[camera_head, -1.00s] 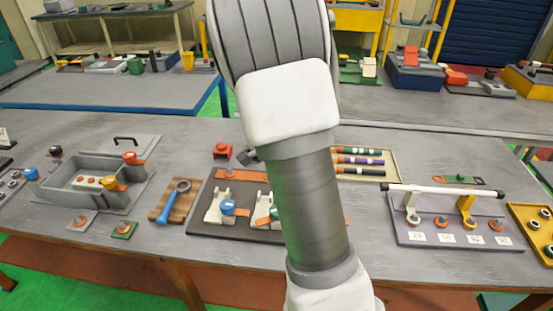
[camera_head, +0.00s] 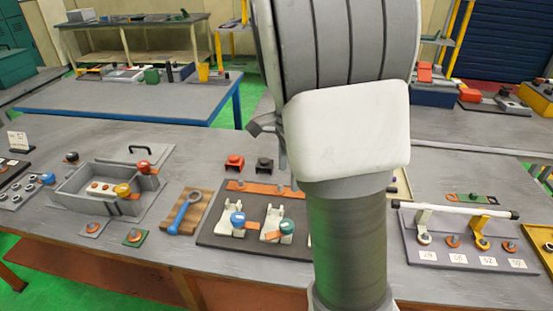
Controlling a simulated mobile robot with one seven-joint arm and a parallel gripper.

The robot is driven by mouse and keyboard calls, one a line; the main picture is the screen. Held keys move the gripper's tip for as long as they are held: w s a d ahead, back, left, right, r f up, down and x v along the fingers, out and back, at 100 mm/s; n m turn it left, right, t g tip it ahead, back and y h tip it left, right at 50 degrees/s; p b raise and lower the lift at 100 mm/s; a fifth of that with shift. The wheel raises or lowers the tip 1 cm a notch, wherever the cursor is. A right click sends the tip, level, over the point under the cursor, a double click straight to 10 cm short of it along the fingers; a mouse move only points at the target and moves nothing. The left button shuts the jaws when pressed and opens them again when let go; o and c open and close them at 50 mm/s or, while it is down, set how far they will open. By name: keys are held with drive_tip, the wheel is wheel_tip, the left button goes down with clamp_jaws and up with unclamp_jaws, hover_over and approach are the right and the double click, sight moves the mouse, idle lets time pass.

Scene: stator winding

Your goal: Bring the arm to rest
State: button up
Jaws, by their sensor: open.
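My arm rises through the right-centre of the head view, with a grey cylindrical link, a white joint and a large ribbed grey housing above. It stands in front of the workbench (camera_head: 300,150). A dark part of my gripper (camera_head: 262,125) pokes out to the left of the white joint, above the bench. The rest of it is hidden behind the arm. The part that shows holds nothing and touches nothing that I can see; the jaws are open.
A dark board (camera_head: 212,229) with blue- and teal-topped fixtures lies beside the arm. To its left are a wrench on a wooden block (camera_head: 174,208) and a grey open box (camera_head: 75,208). Right of the arm stands a fixture with a white bar (camera_head: 460,210). Red (camera_head: 234,162) and black (camera_head: 265,165) blocks sit behind the board.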

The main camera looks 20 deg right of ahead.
drive_tip(key=s+a+r+n+t, duration=0.2)
drive_tip(key=s+a+r+n, duration=0.2)
drive_tip(key=s+n, duration=0.5)
drive_tip(key=s+a+r+n+t, duration=0.3)
drive_tip(key=s+a+r+n, duration=0.2)
drive_tip(key=s+a+n, duration=0.3)
drive_tip(key=shift+s+a+r+n+t, duration=0.25)
drive_tip(key=shift+s+n, duration=0.4)
drive_tip(key=shift+n, duration=0.35)
drive_tip(key=shift+f, duration=0.1)
